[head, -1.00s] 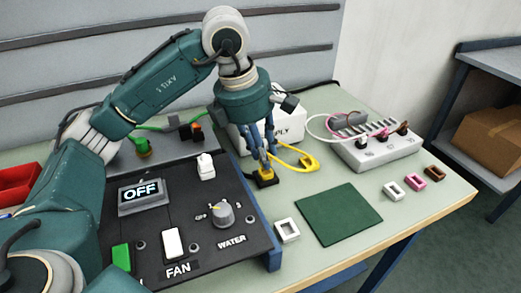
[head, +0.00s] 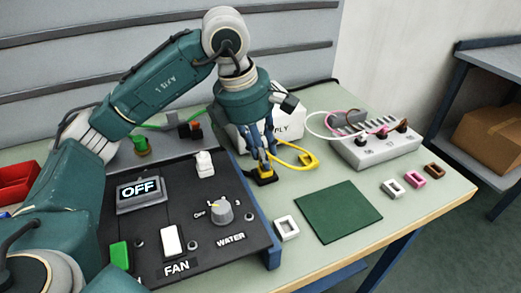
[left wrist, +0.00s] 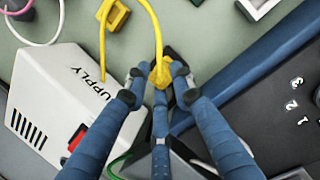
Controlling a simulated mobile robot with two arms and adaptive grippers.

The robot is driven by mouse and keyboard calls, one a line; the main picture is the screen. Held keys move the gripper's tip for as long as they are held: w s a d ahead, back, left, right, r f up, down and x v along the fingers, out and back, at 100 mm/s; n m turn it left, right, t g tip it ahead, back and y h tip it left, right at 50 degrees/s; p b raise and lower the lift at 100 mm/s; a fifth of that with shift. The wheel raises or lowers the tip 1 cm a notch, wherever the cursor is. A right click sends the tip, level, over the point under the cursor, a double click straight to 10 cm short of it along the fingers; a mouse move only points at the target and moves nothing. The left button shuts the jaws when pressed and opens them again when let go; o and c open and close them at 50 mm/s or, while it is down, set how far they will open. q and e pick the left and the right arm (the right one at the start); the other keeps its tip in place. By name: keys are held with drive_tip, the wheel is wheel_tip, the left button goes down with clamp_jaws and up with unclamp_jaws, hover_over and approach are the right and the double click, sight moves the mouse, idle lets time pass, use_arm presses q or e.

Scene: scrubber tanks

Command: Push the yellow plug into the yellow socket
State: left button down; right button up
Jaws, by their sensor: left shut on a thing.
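My left gripper (head: 265,160) is shut on the yellow plug (head: 265,172), low over the table just right of the dark control panel. In the left wrist view the yellow plug (left wrist: 160,74) sits between the fingertips of my left gripper (left wrist: 158,78). A yellow cable (head: 290,148) runs from around the plug. A small yellow piece with a dark opening, seemingly the yellow socket (head: 308,160), stands on the table right of the gripper, apart from the plug. It also shows at the top of the left wrist view (left wrist: 116,15). My right gripper is not in view.
The white supply box (head: 232,130) stands behind my gripper. The control panel (head: 200,240) is at left.

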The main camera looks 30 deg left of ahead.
use_arm(q)
drive_tip(key=shift+b+x, duration=0.4)
drive_tip(key=shift+x, duration=0.45)
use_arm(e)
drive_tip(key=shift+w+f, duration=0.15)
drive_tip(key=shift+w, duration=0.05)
use_arm(q)
drive_tip(key=c, duration=0.9)
unclamp_jaws()
drive_tip(key=shift+s, duration=0.2)
drive_tip(key=shift+r, duration=0.1)
